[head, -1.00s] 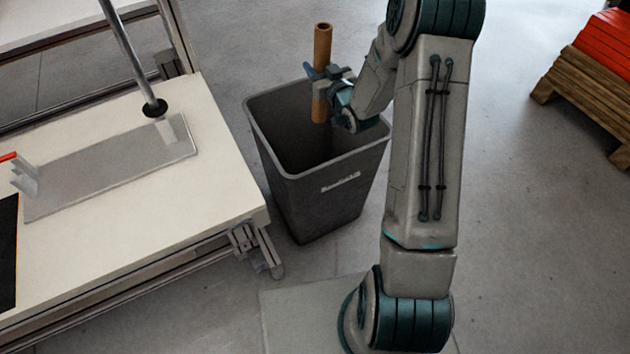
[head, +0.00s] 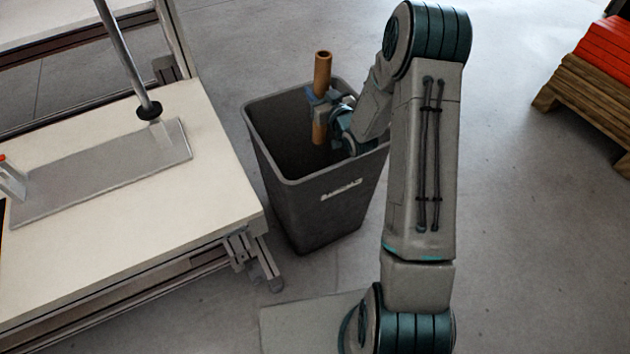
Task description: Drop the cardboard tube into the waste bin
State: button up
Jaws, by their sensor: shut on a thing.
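The brown cardboard tube (head: 322,70) stands upright in my gripper (head: 322,103). My gripper is shut around the tube's middle. The tube's top end sticks up above the bin's far rim, and its lower end shows against the dark inside of the bin. The dark grey waste bin (head: 318,208) stands on the floor, open at the top, with a pale label on its front. My gripper and the tube are over the bin's opening, towards its back right. The bin's bottom is too dark to see.
A white-topped workbench (head: 200,200) stands close to the bin's left, with a grey plate (head: 100,175) and a metal post (head: 125,55) on it. A wooden pallet (head: 590,95) with red things is at the far right. The floor between is clear.

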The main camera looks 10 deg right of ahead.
aim_at(329, 82)
jog(key=o, duration=1.1)
jog(key=shift+c, duration=0.2)
jog(key=shift+r, duration=0.1)
jog(key=r, duration=0.1)
jog(key=r+p, duration=0.1)
jog(key=r, duration=0.1)
jog(key=d+r+p, duration=0.1)
jog(key=r, duration=0.1)
jog(key=shift+s, duration=0.25)
jog(key=s+d+r+p, duration=0.2)
jog(key=s+d+r, duration=0.3)
jog(key=d, duration=0.4)
jog(key=shift+s+r, duration=0.25)
jog(key=shift+r, duration=0.2)
jog(key=shift+p, duration=0.3)
